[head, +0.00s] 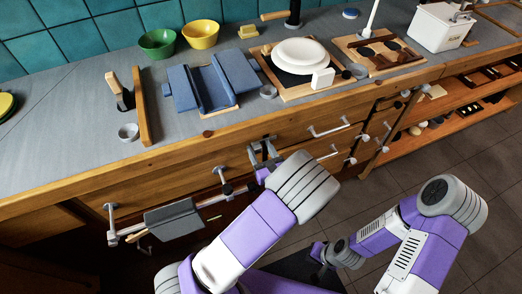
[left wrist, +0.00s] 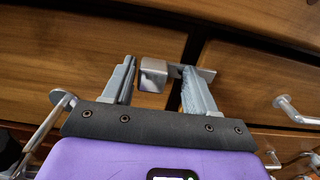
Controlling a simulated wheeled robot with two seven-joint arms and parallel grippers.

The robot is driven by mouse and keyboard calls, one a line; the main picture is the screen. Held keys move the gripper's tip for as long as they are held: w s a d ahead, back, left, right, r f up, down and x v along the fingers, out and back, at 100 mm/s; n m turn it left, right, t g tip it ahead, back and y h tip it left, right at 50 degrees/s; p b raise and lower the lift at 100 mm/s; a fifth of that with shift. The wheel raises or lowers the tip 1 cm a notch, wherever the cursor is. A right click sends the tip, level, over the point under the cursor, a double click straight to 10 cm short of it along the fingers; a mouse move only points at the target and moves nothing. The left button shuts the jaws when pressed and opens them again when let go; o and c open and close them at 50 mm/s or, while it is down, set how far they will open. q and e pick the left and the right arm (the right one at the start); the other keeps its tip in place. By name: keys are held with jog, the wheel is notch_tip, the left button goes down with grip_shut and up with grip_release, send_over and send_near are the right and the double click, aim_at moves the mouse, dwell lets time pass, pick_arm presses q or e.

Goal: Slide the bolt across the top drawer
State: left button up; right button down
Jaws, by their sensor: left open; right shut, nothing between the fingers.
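The bolt is a small grey metal piece with a square knob (left wrist: 153,74) and a flat bar (left wrist: 207,74). It sits on the wooden drawer fronts by a dark gap between two panels. My left gripper (left wrist: 158,78) is open, with one finger on each side of the knob; I cannot tell whether either touches it. In the head view my left gripper (head: 264,152) is at the cabinet front, and its wrist partly hides the bolt area. A top-row drawer front (head: 290,132) shows there. My right gripper (head: 319,252) is shut and empty, low over the floor, away from the cabinet.
A grey cloth (head: 172,219) hangs on a rail at the left front. Bar handles (head: 328,129) stick out from the drawers on the right.

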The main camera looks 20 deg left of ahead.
pick_arm(q)
jog(key=shift+s, duration=0.1)
jog(key=p+v, duration=0.1)
jog(key=v, duration=0.6)
jog(key=shift+s+p, duration=0.2)
jog(key=shift+p, duration=0.15)
jog(key=shift+d, duration=0.15)
